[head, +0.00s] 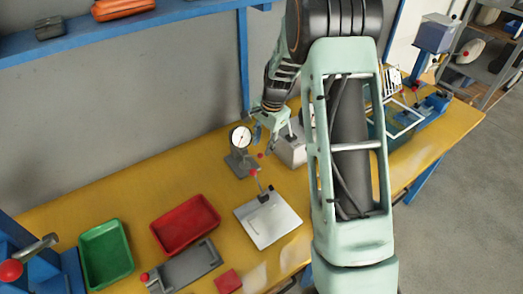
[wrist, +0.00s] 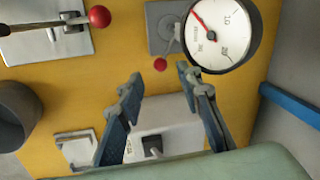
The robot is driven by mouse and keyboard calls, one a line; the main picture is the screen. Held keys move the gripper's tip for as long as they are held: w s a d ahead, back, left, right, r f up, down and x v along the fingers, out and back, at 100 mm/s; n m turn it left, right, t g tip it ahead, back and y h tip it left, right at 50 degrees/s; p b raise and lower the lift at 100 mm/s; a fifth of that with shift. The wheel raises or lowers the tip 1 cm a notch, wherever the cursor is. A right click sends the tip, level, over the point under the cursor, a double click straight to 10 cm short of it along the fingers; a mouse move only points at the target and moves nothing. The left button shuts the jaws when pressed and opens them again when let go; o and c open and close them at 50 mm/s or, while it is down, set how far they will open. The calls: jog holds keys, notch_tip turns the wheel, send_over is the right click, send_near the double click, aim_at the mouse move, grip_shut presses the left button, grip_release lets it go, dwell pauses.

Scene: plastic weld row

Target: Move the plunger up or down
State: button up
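A dial gauge with a round white face (head: 241,137) stands on a grey base (head: 240,163) on the yellow bench. Its dial (wrist: 221,35) is large at the upper right in the wrist view. A small red ball (wrist: 160,64) sits beside the gauge; it also shows in the head view (head: 261,155). I cannot tell for sure whether this ball belongs to the plunger, and the plunger stem is not clear. My gripper (head: 265,139) is just right of the gauge. In the wrist view its two blue fingers (wrist: 158,88) are apart with nothing held between them.
A toggle clamp on a pale plate (head: 268,219) stands in front of the gauge. A white box (head: 293,148) is behind my gripper. Red (head: 186,224) and green (head: 106,252) trays lie to the left. Bare bench lies left of the gauge.

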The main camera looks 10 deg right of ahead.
aim_at(261, 154)
jog(key=shift+w+a+f, duration=0.1)
jog(key=shift+w+f, duration=0.05)
jog(key=shift+f, duration=0.65)
jog(key=shift+w+a+f, duration=0.1)
jog(key=shift+w+f, duration=0.05)
jog(key=shift+f, duration=0.6)
jog(key=shift+w+a+f, duration=0.1)
jog(key=shift+w+f, duration=0.05)
jog(key=shift+f, duration=0.65)
grip_shut()
jog(key=shift+s, duration=0.1)
